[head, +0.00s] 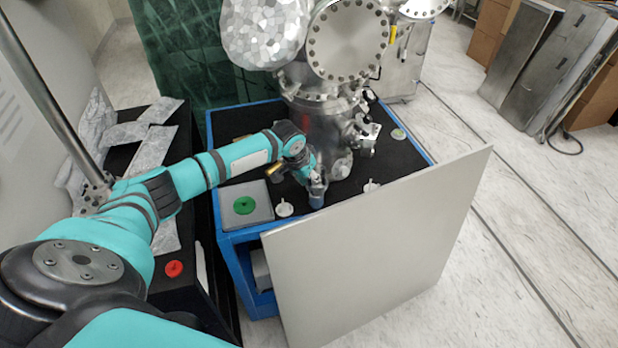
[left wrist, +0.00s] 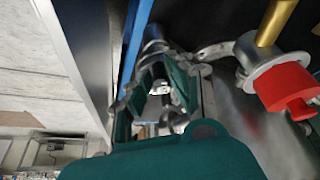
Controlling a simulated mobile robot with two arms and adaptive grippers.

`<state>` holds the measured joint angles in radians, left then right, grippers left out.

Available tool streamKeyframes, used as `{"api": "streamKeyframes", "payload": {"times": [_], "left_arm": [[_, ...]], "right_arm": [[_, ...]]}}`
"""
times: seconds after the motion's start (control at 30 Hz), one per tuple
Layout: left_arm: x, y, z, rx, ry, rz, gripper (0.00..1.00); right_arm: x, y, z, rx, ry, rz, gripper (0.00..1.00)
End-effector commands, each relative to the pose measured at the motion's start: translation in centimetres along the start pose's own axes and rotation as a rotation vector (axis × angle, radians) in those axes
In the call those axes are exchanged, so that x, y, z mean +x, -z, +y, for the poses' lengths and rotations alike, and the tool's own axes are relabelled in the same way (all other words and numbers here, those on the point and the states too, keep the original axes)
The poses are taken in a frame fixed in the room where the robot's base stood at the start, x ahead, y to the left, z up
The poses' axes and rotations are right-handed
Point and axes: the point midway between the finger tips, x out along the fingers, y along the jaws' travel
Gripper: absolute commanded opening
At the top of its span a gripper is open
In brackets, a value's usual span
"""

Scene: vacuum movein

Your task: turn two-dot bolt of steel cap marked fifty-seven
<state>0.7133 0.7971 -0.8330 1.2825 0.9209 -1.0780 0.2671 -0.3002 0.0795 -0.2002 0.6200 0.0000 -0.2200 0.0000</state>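The steel vacuum chamber (head: 325,110) stands on the black top of a blue-framed cart. My left arm reaches to its near side. My left gripper (head: 316,183) is low by the chamber's foot, close to a small blue-grey cylinder (head: 317,198). In the left wrist view, its teal fingers (left wrist: 157,72) lean toward each other around a grey metal piece (left wrist: 153,45); whether they grip it is unclear. No cap marked fifty-seven and no two-dot bolt can be read. My right gripper is not in view.
A grey panel (head: 375,255) leans at the cart's front. A grey tray with a green disc (head: 244,205) and a small white fitting (head: 284,208) are left of the gripper. A red knob on a brass rod (left wrist: 285,88) is close by in the wrist view.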

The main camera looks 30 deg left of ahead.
Motion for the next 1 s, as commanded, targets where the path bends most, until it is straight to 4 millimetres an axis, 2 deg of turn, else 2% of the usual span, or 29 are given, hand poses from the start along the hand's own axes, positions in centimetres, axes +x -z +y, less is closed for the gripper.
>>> {"api": "streamKeyframes", "payload": {"times": [0.27,0.37,0.47,0.8,1.0], "left_arm": [[-0.1,0.0,0.0,0.000,0.000,0.000,0.23],[-0.7,0.1,0.0,-0.001,0.000,0.001,0.23],[-2.1,0.1,-0.1,0.000,0.000,0.003,0.23],[-9.2,0.0,-0.1,0.001,0.002,0.001,0.23],[-11.5,0.0,0.0,-0.001,0.000,0.000,0.23]], "right_arm": [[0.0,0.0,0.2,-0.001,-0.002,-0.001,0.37],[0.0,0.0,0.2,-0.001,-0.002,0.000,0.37],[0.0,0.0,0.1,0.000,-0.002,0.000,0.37],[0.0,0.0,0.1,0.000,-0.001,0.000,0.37],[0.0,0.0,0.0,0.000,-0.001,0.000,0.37]]}}
